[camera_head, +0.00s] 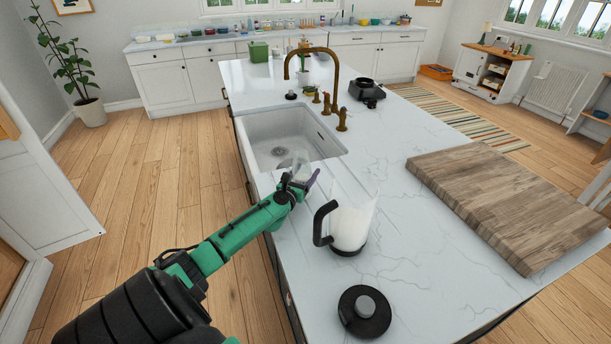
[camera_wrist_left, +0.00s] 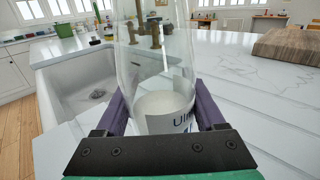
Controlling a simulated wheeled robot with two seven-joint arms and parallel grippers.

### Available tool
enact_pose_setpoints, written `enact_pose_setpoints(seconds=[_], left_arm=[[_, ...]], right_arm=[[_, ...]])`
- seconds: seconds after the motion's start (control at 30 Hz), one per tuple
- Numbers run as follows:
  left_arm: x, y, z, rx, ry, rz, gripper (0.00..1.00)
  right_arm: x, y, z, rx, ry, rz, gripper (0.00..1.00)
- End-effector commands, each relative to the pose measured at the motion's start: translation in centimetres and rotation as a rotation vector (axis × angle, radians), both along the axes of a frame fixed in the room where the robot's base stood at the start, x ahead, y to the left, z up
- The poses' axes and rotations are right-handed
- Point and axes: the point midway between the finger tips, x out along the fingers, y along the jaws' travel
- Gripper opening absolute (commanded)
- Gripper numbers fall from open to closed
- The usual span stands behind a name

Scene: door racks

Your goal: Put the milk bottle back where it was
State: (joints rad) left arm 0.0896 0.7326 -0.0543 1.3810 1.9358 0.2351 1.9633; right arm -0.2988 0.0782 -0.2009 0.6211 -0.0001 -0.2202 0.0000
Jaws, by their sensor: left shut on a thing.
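The milk bottle (camera_wrist_left: 165,60) is clear glass with a little white milk at its bottom and part of a printed label. It stands upright between the purple fingers of my left gripper (camera_wrist_left: 163,115), which is shut on it. In the head view my left gripper (camera_head: 299,183) is at the near edge of the island, by the sink's front corner. There the bottle (camera_head: 300,165) shows only faintly against the sink. I cannot tell whether its base touches the counter. My right gripper is not in view.
A clear jug with white contents (camera_head: 350,226) and a black handle stands right of the gripper. A round black lid (camera_head: 364,311) lies nearer. A wooden board (camera_head: 505,205) covers the right side. The sink (camera_head: 285,140) has a brass tap (camera_head: 335,75). A white door (camera_head: 45,190) stands at left.

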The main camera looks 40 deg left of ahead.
Motion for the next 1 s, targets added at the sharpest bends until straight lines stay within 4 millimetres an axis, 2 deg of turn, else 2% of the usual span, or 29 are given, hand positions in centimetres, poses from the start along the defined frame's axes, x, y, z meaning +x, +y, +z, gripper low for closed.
enact_pose_setpoints(seconds=[0.1, 0.13, 0.17, 0.2, 0.47, 0.57, 1.0], left_arm=[[0.0, 0.0, -0.2, 0.001, -0.002, 0.0, 0.0], [0.0, 0.0, -0.2, 0.0, 0.0, 0.0, 0.83], [0.0, 0.0, -0.1, 0.001, 0.0, 0.0, 0.94], [0.0, 0.0, -0.1, 0.001, 0.0, 0.0, 1.0], [0.0, 0.0, 0.3, 0.001, 0.0, 0.0, 1.0], [-0.7, -0.3, 0.0, 0.0, 0.002, -0.001, 1.0], [-8.4, -2.7, -0.2, -0.002, 0.003, -0.002, 1.0]], right_arm=[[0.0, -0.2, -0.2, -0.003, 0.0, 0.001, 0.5], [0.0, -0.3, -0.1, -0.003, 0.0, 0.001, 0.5], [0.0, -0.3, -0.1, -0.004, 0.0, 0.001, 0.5], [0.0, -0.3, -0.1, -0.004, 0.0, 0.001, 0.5], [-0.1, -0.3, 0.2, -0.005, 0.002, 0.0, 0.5], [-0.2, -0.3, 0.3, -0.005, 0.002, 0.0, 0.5], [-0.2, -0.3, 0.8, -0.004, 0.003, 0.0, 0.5]])
